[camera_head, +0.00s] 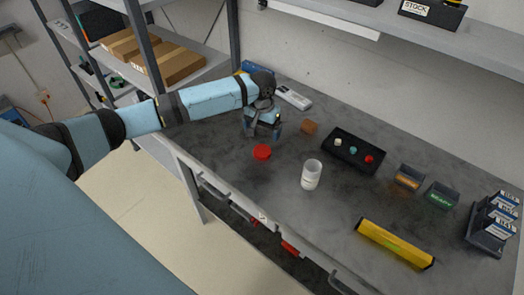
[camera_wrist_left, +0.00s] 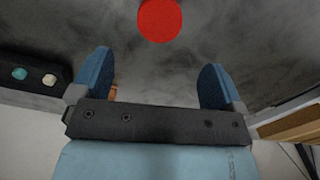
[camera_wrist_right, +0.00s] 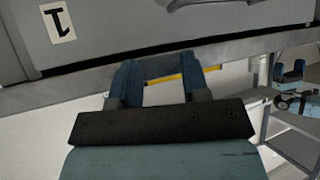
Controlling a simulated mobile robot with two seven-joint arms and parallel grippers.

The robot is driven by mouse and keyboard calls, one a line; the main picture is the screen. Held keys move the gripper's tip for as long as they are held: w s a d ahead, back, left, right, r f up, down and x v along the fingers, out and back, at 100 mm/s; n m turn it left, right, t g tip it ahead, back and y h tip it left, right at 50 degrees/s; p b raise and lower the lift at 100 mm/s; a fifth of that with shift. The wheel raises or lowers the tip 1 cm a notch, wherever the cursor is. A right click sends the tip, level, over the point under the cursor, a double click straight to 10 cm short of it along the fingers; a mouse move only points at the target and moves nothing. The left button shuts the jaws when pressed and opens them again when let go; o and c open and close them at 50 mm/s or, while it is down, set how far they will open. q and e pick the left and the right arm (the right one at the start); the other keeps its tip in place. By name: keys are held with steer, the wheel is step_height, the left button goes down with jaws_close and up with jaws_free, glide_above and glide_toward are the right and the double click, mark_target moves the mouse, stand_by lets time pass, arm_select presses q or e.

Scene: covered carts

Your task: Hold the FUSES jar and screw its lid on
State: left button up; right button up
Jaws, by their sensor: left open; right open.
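A white jar (camera_head: 311,175) stands upright and uncovered near the middle of the grey worktop; its label is not readable. A red lid (camera_head: 262,152) lies flat to the left of it, nearer the front edge. It also shows at the top of the left wrist view (camera_wrist_left: 159,20). My left gripper (camera_head: 264,133) is open, empty and pointing down just behind the lid, not around it. Its spread fingers show in its wrist view (camera_wrist_left: 158,78). My right gripper (camera_wrist_right: 162,82) shows only in its wrist view, open and empty, facing a grey panel marked 1.
A black tray (camera_head: 345,163) with white, teal and red caps sits behind the jar. A brown block (camera_head: 310,127) is left of it. A yellow bar (camera_head: 394,243) lies at front right; small bins (camera_head: 409,177) and boxes stand farther right. Bare worktop surrounds jar and lid.

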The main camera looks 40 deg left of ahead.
mark_target(262, 150)
arm_select(q)
steer(key=shift+f, duration=1.8)
steer(key=shift+f+p, duration=0.5)
steer(key=shift+f, duration=2.15)
steer(key=c, duration=1)
